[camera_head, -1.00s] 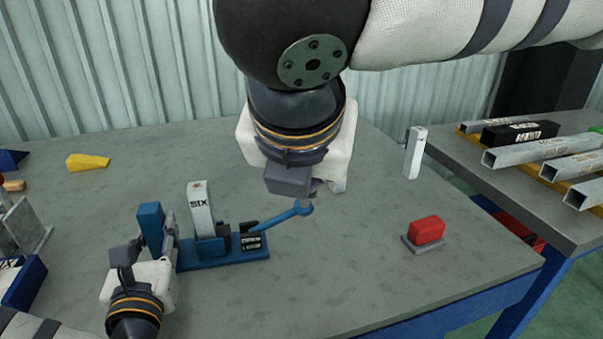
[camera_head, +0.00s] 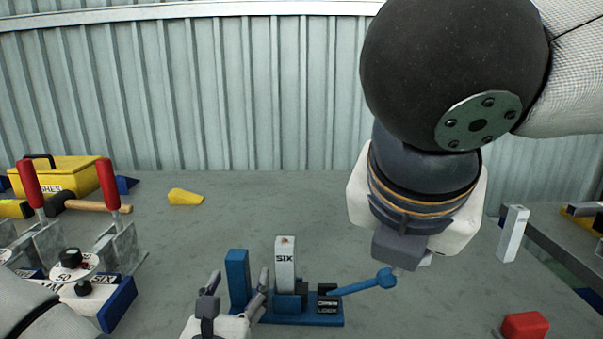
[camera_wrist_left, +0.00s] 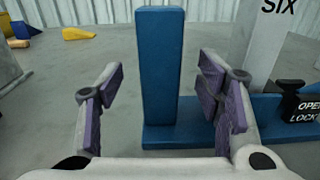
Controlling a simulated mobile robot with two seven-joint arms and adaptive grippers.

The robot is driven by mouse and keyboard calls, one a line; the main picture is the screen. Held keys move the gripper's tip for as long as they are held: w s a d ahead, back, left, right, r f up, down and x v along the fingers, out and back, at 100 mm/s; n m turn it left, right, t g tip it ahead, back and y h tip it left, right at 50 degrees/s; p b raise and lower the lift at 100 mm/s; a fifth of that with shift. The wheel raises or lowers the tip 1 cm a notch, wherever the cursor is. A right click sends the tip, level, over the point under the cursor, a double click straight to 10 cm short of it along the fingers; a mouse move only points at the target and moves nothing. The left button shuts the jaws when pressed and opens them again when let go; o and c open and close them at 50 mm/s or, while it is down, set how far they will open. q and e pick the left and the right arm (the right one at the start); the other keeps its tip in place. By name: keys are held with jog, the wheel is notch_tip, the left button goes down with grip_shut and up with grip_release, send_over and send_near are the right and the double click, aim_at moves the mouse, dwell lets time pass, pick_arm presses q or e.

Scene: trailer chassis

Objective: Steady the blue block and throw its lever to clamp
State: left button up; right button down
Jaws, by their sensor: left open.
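The blue block (camera_head: 300,318) is a flat blue base on the table with a blue upright post (camera_head: 237,278). It carries a grey-white upright piece marked SIX (camera_head: 285,262) and a black OPEN/LOCK label. Its blue lever (camera_head: 355,288) points right and ends in a round knob. My left gripper (camera_head: 238,288) is open at the post. In the left wrist view, the post (camera_wrist_left: 160,65) stands between its purple-padded fingers (camera_wrist_left: 160,100), with a gap on the left. My right gripper (camera_head: 402,262) is just above the lever's knob; its fingers are mostly hidden, and contact is unclear.
Metal fixtures with red handles (camera_head: 108,185) and a yellow box (camera_head: 62,175) stand at the left. A yellow wedge (camera_head: 185,197) lies behind. A red block (camera_head: 525,325) is at front right, a white post (camera_head: 512,232) at right.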

pick_arm(q)
jog(key=s, duration=0.2)
jog(key=s+p, duration=0.1)
jog(key=s, duration=0.4)
jog(key=shift+a+r, duration=0.2)
jog(key=shift+a, duration=0.05)
jog(key=shift+f, duration=0.1)
pick_arm(e)
jog(key=shift+t, duration=0.3)
jog(key=r, duration=0.2)
jog(key=s+r, duration=0.1)
jog(key=r, duration=0.1)
pick_arm(q)
jog(key=o, duration=0.6)
jog(key=shift+w, duration=0.1)
jog(key=shift+c, duration=0.2)
jog(key=s, duration=0.6)
jog(key=shift+s+a+f, duration=0.1)
jog(key=shift+s+a, duration=0.1)
jog(key=shift+s, duration=0.6)
